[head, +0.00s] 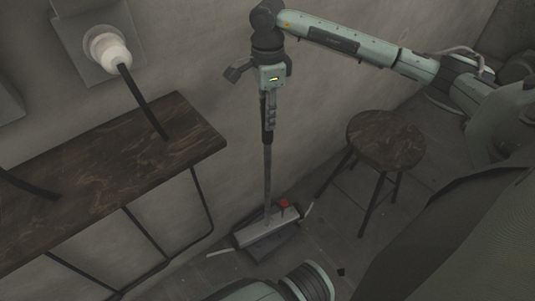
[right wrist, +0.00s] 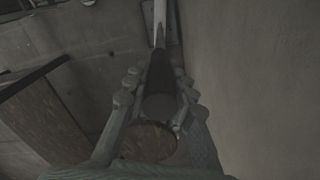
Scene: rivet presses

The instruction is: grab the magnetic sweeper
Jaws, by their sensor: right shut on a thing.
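The magnetic sweeper (head: 267,170) stands upright, close to the wall, in the middle of the head view. It has a dark grip at the top, a thin grey shaft and a wide flat head (head: 265,228) at the floor with a red part on it. My right gripper (head: 270,90) is at the top of the sweeper, shut on its handle. In the right wrist view the fingers (right wrist: 158,98) sit on both sides of the dark handle (right wrist: 160,75), and the paler shaft runs away beyond it. My left gripper is not in view.
A wooden-topped bench (head: 100,180) with a metal frame stands along the wall at the left. A round wooden stool (head: 385,140) stands right of the sweeper. A white round fitting (head: 108,50) with a dark rod is above the bench. Some floor between sweeper and stool is clear.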

